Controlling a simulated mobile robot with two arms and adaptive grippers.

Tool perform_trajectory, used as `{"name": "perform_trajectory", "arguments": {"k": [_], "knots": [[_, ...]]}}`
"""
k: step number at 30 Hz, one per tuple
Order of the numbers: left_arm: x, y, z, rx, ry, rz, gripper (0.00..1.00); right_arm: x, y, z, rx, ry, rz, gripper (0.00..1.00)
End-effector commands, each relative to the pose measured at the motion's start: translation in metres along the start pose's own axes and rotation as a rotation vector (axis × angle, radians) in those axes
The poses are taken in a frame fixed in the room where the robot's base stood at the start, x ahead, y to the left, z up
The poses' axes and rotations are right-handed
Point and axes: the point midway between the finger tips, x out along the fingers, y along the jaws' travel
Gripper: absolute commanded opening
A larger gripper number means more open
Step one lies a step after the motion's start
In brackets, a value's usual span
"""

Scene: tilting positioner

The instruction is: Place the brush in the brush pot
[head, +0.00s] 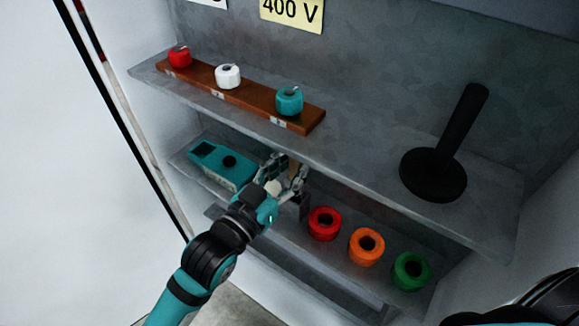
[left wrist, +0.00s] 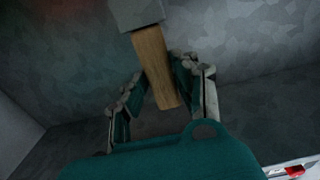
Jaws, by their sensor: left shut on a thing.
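The brush (head: 293,168) shows as a short bit of wood at my left gripper (head: 285,182), low over the lower shelf. In the left wrist view its wooden handle (left wrist: 155,65) lies between the two fingers of the left gripper (left wrist: 157,95), which is shut on it. The handle's upper end meets a grey block (left wrist: 140,13); I cannot tell whether this is the brush's head or part of the pot. A dark grey box-like thing (head: 300,206), possibly the brush pot, stands just below the fingers, partly hidden.
A teal device (head: 222,162) lies left of the gripper. Red (head: 325,223), orange (head: 366,246) and green (head: 411,271) rings sit to the right. The upper shelf (head: 350,150) overhangs, with a wooden strip (head: 245,97) of knobs and a black stand (head: 433,175).

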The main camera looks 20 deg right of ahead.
Motion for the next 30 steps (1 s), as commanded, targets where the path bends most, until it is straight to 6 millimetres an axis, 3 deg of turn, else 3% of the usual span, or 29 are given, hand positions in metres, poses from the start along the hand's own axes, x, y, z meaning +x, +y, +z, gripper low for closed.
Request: {"name": "perform_trajectory", "arguments": {"k": [14,15,19,30], "knots": [[0.0,0.0,0.011,0.0,0.001,0.0,0.0,0.003,-0.001,0.001,0.001,0.0,-0.001,0.4],[0.0,0.0,0.012,0.0,0.0,0.0,0.33,0.003,-0.001,0.001,0.001,0.0,-0.001,0.4],[0.0,0.0,0.012,0.0,0.0,0.0,0.5,0.003,-0.001,0.0,0.0,0.0,-0.001,0.4],[0.0,0.0,0.005,0.0,0.002,0.0,0.52,0.001,-0.001,0.0,0.0,0.001,-0.001,0.4]]}}
